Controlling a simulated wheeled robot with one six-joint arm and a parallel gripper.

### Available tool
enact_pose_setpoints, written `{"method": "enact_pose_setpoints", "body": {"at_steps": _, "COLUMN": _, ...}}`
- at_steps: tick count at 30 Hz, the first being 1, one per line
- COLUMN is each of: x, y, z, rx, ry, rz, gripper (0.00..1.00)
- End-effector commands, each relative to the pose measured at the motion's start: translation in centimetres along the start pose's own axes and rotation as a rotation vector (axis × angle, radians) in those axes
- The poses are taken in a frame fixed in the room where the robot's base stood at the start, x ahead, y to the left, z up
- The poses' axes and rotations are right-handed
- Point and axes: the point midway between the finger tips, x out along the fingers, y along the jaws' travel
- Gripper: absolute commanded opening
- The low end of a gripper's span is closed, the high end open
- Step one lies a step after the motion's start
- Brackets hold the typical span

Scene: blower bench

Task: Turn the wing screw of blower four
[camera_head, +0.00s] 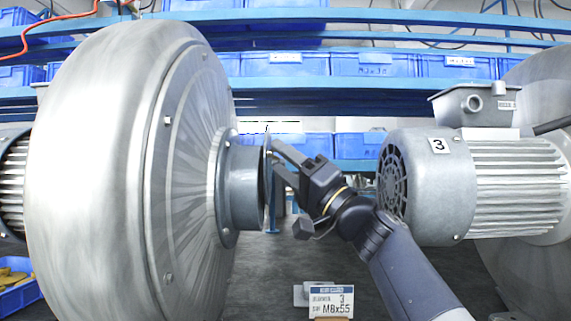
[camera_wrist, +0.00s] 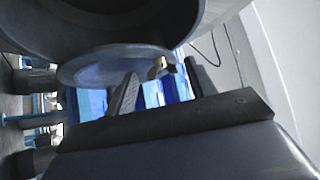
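A large silver blower housing (camera_head: 120,160) fills the left of the head view; no number shows on it. A grey inlet pipe (camera_head: 243,187) sticks out from its right face, with a thin round plate (camera_head: 267,190) at its open end. In the wrist view the plate (camera_wrist: 105,68) hangs below the dark pipe mouth. A small brass-coloured piece (camera_wrist: 157,66), possibly the wing screw, shows at the plate's edge. My gripper (camera_head: 272,160) is at the plate's upper edge with its fingers apart. In the wrist view the fingers (camera_wrist: 160,78) stand either side of the brass piece; contact cannot be told.
A grey motor (camera_head: 430,185) marked 3 stands close at the right, behind my arm. Blue shelves with blue bins (camera_head: 375,65) run behind. A blue tray (camera_head: 18,290) lies at lower left.

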Motion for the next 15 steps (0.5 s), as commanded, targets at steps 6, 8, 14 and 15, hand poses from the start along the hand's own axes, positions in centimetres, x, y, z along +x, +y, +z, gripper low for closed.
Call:
{"method": "enact_pose_setpoints", "body": {"at_steps": 6, "x": 0.0, "y": -0.1, "z": -0.1, "rx": 0.000, "ry": 0.001, "rz": -0.001, "gripper": 0.57}}
{"method": "enact_pose_setpoints", "body": {"at_steps": 8, "x": 0.0, "y": -0.1, "z": -0.1, "rx": 0.000, "ry": 0.001, "rz": -0.001, "gripper": 0.57}}
{"method": "enact_pose_setpoints", "body": {"at_steps": 14, "x": -1.1, "y": -0.2, "z": -0.2, "rx": 0.000, "ry": 0.002, "rz": 0.000, "gripper": 0.57}}
{"method": "enact_pose_setpoints", "body": {"at_steps": 15, "x": -1.6, "y": -0.2, "z": -0.2, "rx": -0.001, "ry": 0.003, "rz": 0.001, "gripper": 0.57}}
